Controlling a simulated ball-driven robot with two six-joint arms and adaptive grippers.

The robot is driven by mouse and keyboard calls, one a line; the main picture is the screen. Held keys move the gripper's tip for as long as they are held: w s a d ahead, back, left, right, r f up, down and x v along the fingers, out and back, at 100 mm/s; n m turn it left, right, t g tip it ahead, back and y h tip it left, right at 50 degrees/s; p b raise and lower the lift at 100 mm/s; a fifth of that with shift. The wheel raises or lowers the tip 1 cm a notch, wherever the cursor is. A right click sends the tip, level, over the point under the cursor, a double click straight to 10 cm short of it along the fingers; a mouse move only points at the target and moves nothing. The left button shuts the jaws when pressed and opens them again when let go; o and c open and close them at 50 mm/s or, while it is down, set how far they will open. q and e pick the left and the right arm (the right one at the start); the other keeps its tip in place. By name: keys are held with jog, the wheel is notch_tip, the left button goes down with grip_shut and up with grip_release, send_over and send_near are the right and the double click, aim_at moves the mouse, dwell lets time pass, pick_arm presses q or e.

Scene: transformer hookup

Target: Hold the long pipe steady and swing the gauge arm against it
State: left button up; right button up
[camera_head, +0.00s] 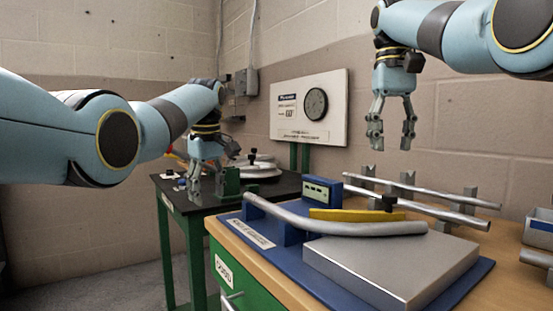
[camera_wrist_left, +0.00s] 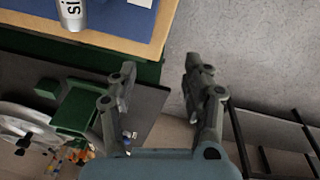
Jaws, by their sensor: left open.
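A long bent silver pipe (camera_head: 330,222) lies across a blue fixture on the bench, over a grey metal block (camera_head: 395,265). Its lettered end (camera_wrist_left: 72,12) shows at the top of the left wrist view. A yellow arm (camera_head: 355,215), perhaps the gauge arm, lies just behind the pipe, beside a blue box with a display (camera_head: 321,191). My left gripper (camera_head: 207,190) is open and empty, left of the pipe's left end, over the gap by the black table. My right gripper (camera_head: 391,140) looks open and empty, high above the back of the bench.
Straight pipes (camera_head: 425,209) rest on supports at the back of the wooden bench (camera_head: 510,280). A green block (camera_head: 231,182) and a wheel-like part (camera_head: 255,168) sit on the black table. A gauge board (camera_head: 310,108) stands behind. A blue-grey bin (camera_head: 540,229) is at the right edge.

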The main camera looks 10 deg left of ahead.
pick_arm(q)
jog(key=s+d+r+m, duration=0.15)
jog(key=d+r, duration=0.35)
jog(key=d, duration=0.5)
notch_tip(320, 180, up, 4)
jog(key=m+g, duration=0.1)
jog(key=g, duration=0.1)
send_over(277, 206)
jog(key=shift+h, duration=0.4)
notch_tip(277, 206, down, 10)
jog(key=shift+s+f, duration=0.1)
jog(key=shift+c, duration=0.2)
